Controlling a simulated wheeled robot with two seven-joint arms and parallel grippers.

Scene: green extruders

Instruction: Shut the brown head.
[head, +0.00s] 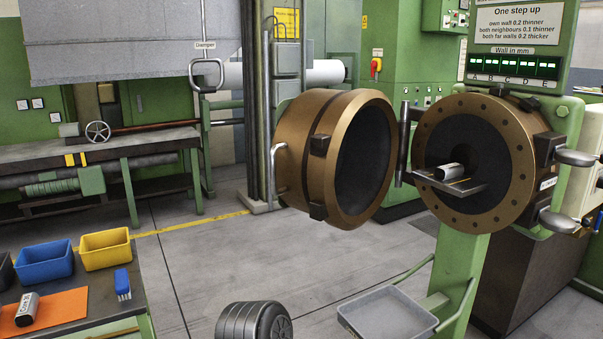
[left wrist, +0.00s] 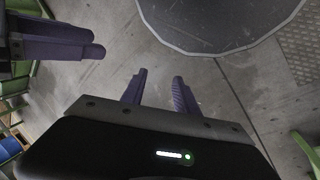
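The brown head (head: 322,158) stands swung open on its hinge (head: 404,140), its dark hollow face turned to the right. A metal handle (head: 277,172) sits on its left side. The brown ring (head: 436,122) it belongs to is at the right, uncovered, with bolt holes around a dark centre. My left gripper (left wrist: 158,76) is open and empty over bare floor in the left wrist view; the head view does not show it. Other purple fingers (left wrist: 98,43), apparently my right gripper, show at the left of that view; whether they are open is unclear.
A small metal piece (head: 449,172) rests on a plate in front of the ring. Two clamp levers (head: 562,222) stick out at its right. A grey tray (head: 388,318) stands below. A table with bins (head: 44,264) is at the lower left.

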